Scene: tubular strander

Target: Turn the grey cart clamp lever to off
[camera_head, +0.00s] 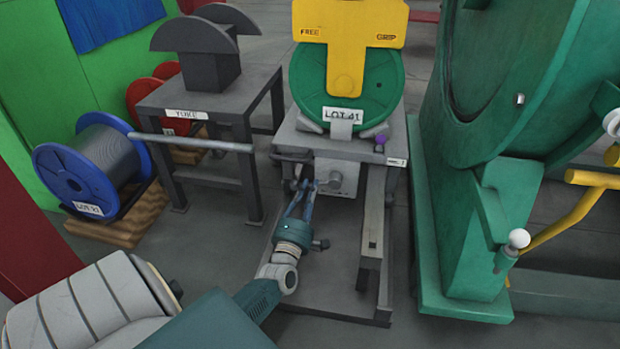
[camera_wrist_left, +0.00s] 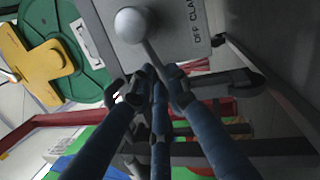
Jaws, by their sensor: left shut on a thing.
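The grey cart (camera_head: 297,140) stands in the middle of the head view, with a grey clamp box (camera_head: 338,177) on its front. In the left wrist view the box face (camera_wrist_left: 185,50) carries lettering that reads "OFF CLA…", partly cut off. The grey clamp lever (camera_wrist_left: 130,25) shows there as a round knob on a thin rod, which runs down between my fingertips. My left gripper (camera_head: 308,187) reaches the front of the box from below; its fingers (camera_wrist_left: 160,73) are closed around the lever's rod. In the head view the lever cannot be made out clearly. My right gripper is not in view.
A green reel (camera_head: 386,88) labelled LOT 41, with a yellow plate (camera_head: 346,60), sits on the cart. A dark table (camera_head: 255,85) with a yoke and a blue reel (camera_head: 55,180) stand left. A large green machine (camera_head: 470,230) stands close on the right.

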